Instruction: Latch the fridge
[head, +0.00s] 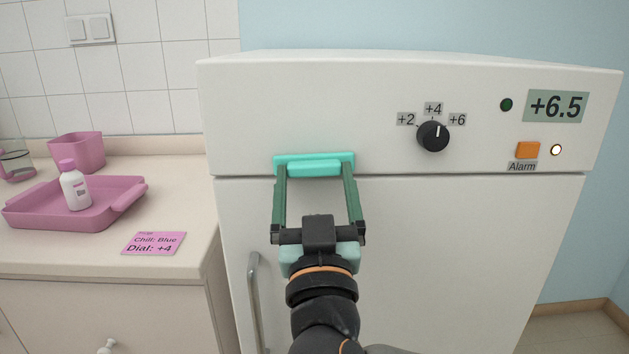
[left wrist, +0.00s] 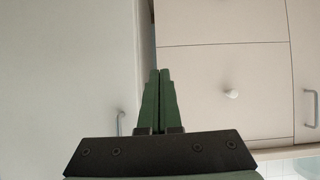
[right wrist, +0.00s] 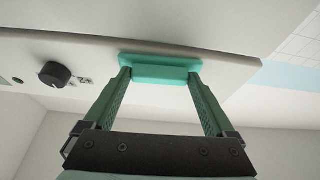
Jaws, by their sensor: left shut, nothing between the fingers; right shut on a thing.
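The white fridge (head: 450,250) stands in the middle of the head view, its door front appearing flush below the top panel. A teal latch (head: 314,160) sits at the seam between panel and door. My right gripper (head: 314,173) has its two green fingers on either side of the latch, shut on it. The right wrist view also shows the latch (right wrist: 160,68) between the fingertips. My left gripper (left wrist: 160,74) is shut and empty, in front of the fridge side and drawers in the left wrist view. It is not visible in the head view.
A metal handle (head: 255,300) is on the fridge's left side. The panel has a dial (head: 433,136), a +6.5 display (head: 556,106) and a lit lamp by the Alarm button (head: 528,150). Left counter holds a pink tray (head: 110,210), bottle (head: 75,187) and pink card (head: 154,243).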

